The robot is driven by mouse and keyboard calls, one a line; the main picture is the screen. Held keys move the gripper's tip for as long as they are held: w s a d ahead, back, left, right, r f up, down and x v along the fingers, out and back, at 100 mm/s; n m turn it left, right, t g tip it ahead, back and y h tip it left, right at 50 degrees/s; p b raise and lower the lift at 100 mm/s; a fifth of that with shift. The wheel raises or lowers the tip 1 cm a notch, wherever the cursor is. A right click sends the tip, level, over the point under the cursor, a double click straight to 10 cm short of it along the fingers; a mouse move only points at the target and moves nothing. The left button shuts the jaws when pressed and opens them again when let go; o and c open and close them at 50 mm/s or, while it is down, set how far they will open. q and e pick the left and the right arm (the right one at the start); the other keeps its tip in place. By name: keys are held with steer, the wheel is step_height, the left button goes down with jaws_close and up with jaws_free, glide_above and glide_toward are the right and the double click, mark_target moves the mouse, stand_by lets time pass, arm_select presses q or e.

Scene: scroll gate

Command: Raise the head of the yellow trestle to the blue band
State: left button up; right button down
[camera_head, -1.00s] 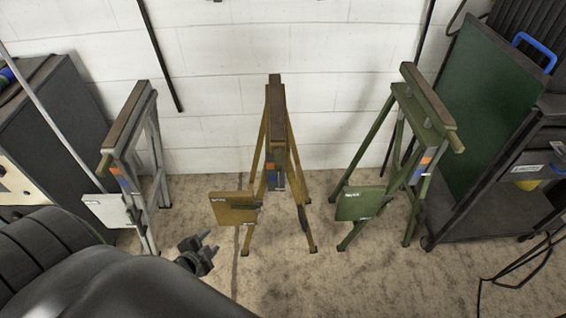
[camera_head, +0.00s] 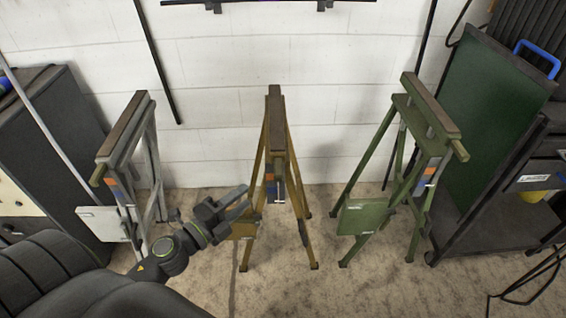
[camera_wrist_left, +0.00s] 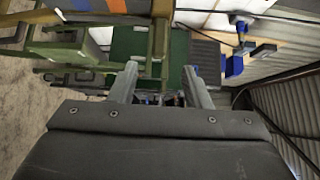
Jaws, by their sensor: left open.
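The yellow trestle (camera_head: 276,135) stands upright in the middle of the head view, against the white wall. Its dark-topped head is at the top. An orange patch (camera_head: 269,170) and a blue band (camera_head: 270,188) show on its inner post below the head. My left gripper (camera_head: 247,198) is open and empty, just left of the post, in front of the trestle's small yellow plate, which it partly hides. I cannot tell whether it touches the trestle. In the left wrist view its two fingers (camera_wrist_left: 160,72) are spread apart with nothing gripped. My right gripper is not in view.
A grey-white trestle (camera_head: 125,140) with a white plate (camera_head: 102,223) stands to the left. A green trestle (camera_head: 425,120) with a green plate (camera_head: 362,216) stands to the right. A dark cart with a green panel (camera_head: 490,110) is at the far right. Bare floor (camera_head: 300,290) lies in front.

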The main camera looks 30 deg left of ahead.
mark_target(279, 170)
arm_select(q)
steer(key=p+x, duration=0.3)
steer(key=x, duration=1)
steer(key=shift+w+d, duration=0.2)
steer(key=shift+w, duration=0.15)
steer(key=shift+p+x, duration=0.3)
steer(key=shift+x, duration=0.5)
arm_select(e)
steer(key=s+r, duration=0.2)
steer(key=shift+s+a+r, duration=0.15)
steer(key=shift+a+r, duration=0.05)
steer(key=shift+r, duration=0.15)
arm_select(q)
jaws_close()
